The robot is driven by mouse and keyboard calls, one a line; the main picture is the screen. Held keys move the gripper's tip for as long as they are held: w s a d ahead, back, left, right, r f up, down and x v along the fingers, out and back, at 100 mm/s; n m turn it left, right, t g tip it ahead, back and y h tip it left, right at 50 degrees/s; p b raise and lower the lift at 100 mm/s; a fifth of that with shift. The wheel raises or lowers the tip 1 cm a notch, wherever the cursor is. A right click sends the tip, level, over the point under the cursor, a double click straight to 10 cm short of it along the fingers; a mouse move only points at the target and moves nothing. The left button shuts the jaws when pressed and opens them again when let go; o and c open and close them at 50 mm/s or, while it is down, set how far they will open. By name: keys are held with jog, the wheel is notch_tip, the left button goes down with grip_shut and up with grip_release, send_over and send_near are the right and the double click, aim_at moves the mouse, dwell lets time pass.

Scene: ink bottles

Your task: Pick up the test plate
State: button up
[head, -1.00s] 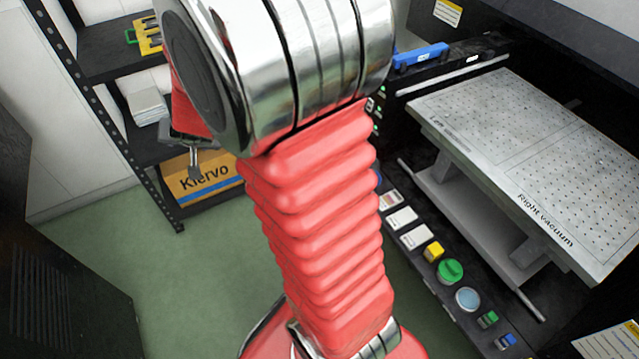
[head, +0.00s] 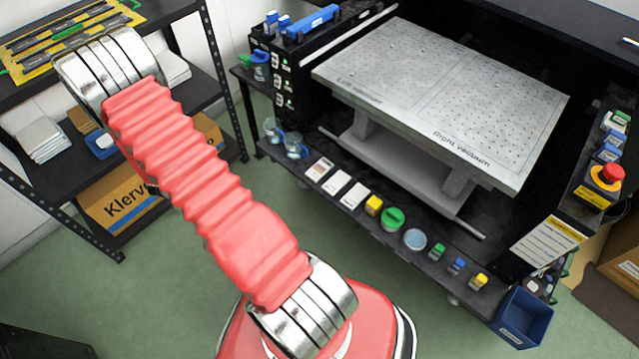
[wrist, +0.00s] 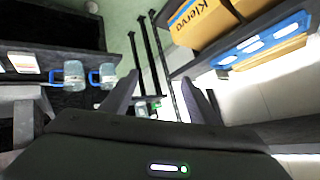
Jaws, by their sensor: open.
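I cannot tell for sure which thing is the test plate. Flat yellow-edged pieces with green parts (head: 62,38) lie on the top of the left shelf rack. In the head view my gripper is hidden behind my red arm.
The printer bed (head: 440,100) is bare. Its front ledge carries cards, caps and small bottles (head: 392,218). Clear jugs with blue handles (head: 295,148) stand at its left end. A Klervo box (head: 120,195) is low on the rack. Green floor between is free.

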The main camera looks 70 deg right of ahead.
jog(key=s+d+f+m+g+h, duration=0.1)
jog(key=s+f+g+h, duration=0.1)
jog(key=s+f, duration=0.4)
jog(key=s+d+f+m+g+h, duration=0.2)
jog(key=s+f+g, duration=0.3)
jog(key=s, duration=1.2)
jog(key=s+d+f+m+g+h, duration=0.1)
jog(key=s+d+f+g, duration=0.1)
jog(key=s+f, duration=0.5)
jog(key=s+g, duration=0.1)
jog(key=s, duration=0.3)
jog(key=shift+s+f+g+h, duration=0.15)
jog(key=shift+g+h, duration=0.25)
jog(key=shift+d, duration=0.1)
send_near(333, 185)
jog(key=shift+s+d+f+m, duration=0.15)
jog(key=shift+s+d, duration=0.1)
jog(key=shift+d, duration=0.35)
jog(key=shift+s+d+f+m, duration=0.1)
jog(key=shift+s+d, duration=0.1)
jog(key=shift+d, duration=0.4)
jog(key=shift+s+d+f+m, duration=0.15)
jog(key=shift+s+d, duration=0.1)
jog(key=shift+d, duration=0.35)
jog(key=shift+x, duration=2.6)
jog(key=shift+s+r, duration=0.1)
